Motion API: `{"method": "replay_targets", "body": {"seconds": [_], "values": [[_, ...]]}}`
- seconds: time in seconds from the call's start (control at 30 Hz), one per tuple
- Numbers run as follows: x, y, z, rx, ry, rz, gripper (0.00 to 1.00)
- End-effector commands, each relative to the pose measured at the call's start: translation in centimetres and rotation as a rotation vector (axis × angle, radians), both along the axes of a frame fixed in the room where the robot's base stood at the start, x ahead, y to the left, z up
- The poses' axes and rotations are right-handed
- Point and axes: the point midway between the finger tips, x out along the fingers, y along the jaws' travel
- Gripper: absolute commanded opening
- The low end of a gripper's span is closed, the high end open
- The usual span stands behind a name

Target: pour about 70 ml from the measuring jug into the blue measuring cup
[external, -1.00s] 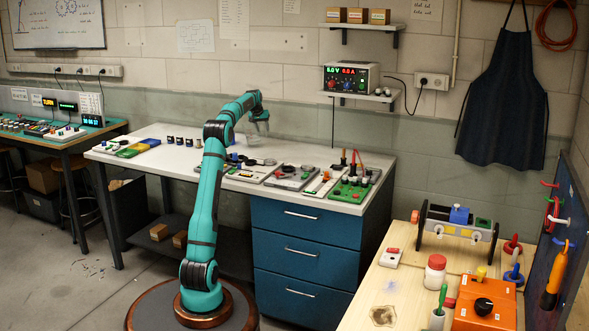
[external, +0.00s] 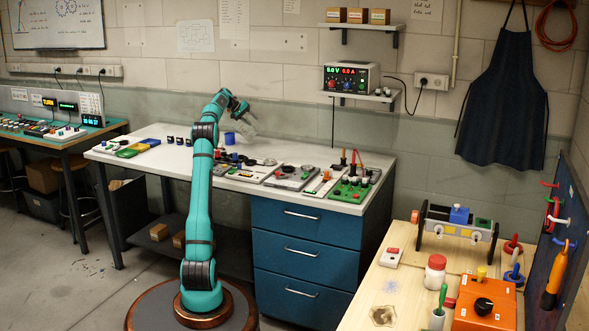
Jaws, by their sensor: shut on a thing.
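My gripper (external: 241,108) is shut on the measuring jug (external: 250,126), a pale, see-through vessel, above the back of the white workbench. The jug looks tilted, though its outline is faint against the wall. The blue measuring cup (external: 229,138) stands on the bench just to the left of and below the jug. The jug's liquid level, the inside of the cup and any stream between them are too small to make out.
Several boards with parts and knobs, including a green one (external: 352,190), cover the right of the white bench (external: 180,158). Small dark blocks (external: 180,141) stand left of the cup. A shelf with a power supply (external: 351,78) hangs behind, to the right.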

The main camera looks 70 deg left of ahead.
Motion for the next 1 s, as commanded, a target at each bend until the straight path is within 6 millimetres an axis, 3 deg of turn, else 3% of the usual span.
{"method": "replay_targets", "body": {"seconds": [1.0], "values": [[-1.4,0.9,1.6,-0.118,-0.176,-0.001,0.05]]}}
